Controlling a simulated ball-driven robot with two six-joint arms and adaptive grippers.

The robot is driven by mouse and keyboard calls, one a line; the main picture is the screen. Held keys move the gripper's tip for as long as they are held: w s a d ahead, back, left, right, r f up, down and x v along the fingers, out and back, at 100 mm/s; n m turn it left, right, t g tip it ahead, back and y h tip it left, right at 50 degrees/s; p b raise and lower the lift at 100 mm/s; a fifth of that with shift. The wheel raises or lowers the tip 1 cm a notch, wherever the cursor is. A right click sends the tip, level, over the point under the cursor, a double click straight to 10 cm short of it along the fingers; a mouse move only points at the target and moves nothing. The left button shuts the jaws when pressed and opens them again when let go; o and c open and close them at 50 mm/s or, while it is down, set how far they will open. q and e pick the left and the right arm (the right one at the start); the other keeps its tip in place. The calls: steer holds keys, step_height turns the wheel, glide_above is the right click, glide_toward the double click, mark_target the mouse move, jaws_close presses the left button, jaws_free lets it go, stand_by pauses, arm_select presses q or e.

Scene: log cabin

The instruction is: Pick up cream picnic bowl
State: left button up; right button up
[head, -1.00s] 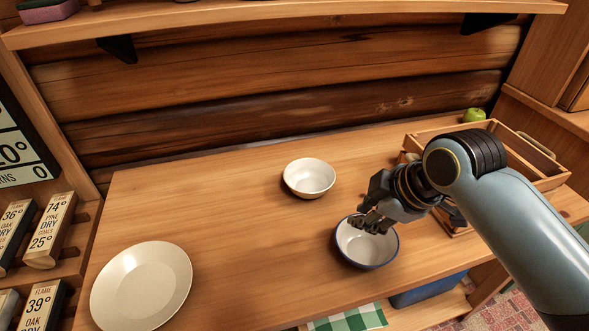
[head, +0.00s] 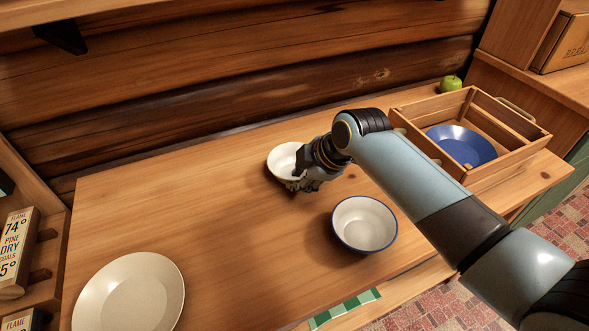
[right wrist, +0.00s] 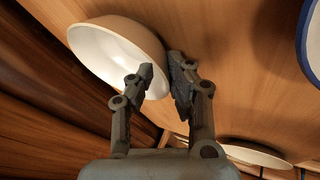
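The cream picnic bowl (head: 283,158) stands upright on the wooden table, near the log wall. My right gripper (head: 298,184) is at its right front edge and hides part of that side. In the right wrist view the bowl (right wrist: 105,58) is close. The two fingers of the right gripper (right wrist: 162,70) are apart, one in front of the bowl's white inside and the other beside its outer wall. The near rim lies between them, and I cannot tell whether either finger touches it. My left gripper is not in view.
A blue-rimmed white bowl (head: 365,223) stands to the right, below my right arm. A cream plate (head: 130,297) lies at the front left. A wooden crate (head: 478,183) holding a blue plate (head: 461,147) stands at the right, a green apple (head: 451,83) behind it. The table's middle left is clear.

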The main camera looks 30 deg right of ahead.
steer(key=shift+x, duration=0.85)
jaws_close()
steer(key=shift+r, duration=0.15)
